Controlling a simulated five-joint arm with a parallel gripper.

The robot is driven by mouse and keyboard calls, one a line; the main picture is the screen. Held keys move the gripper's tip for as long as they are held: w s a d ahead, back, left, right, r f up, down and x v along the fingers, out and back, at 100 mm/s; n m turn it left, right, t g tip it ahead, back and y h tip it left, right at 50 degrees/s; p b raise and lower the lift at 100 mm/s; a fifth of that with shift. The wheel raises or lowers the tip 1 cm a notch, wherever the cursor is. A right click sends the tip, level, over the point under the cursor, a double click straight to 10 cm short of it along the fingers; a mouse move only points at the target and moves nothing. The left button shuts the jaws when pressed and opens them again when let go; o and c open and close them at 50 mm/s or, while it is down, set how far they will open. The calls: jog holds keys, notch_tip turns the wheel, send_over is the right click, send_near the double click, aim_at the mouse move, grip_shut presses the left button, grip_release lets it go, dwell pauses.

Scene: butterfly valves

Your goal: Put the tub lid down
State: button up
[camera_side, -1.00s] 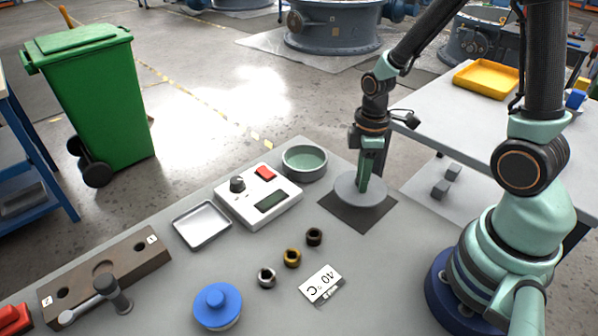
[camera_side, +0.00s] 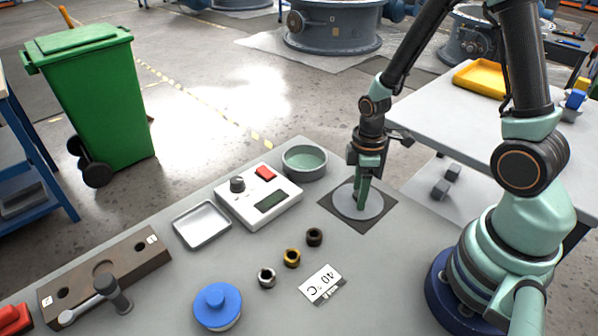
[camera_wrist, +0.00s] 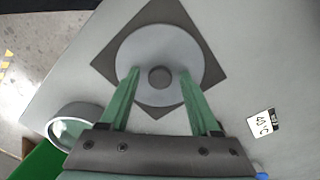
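The tub lid (camera_side: 374,209), a flat grey disc, lies flat on the dark square mat (camera_side: 387,204) near the table's right edge. In the wrist view the lid (camera_wrist: 160,46) has a small dark round knob (camera_wrist: 160,77) at its centre. My gripper (camera_wrist: 159,73) is open, its two green fingers standing on either side of the knob with a gap to each. In the side view my gripper (camera_side: 361,205) reaches down to the lid. The round grey tub (camera_side: 304,162), open at the top and greenish inside, stands at the table's back edge, left of the mat.
A white device (camera_side: 259,196) with a knob and red button stands beside the tub. A metal tray (camera_side: 202,224), several small rings, a 40 °C card (camera_side: 321,284) and a blue-topped round object (camera_side: 218,304) lie further left and forward.

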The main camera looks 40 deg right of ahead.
jog(key=shift+r, duration=0.1)
jog(key=a+r+m+t, duration=0.1)
jog(key=r+m+t, duration=0.1)
jog(key=r, duration=0.6)
jog(key=s+a+r+m+t, duration=0.1)
jog(key=r+m, duration=0.3)
jog(key=r, duration=0.4)
jog(key=a+r+m+t, duration=0.2)
jog(key=r+m, duration=0.1)
jog(key=r, duration=0.5)
jog(key=shift+s+a+t, duration=0.25)
jog(key=shift+t, duration=0.05)
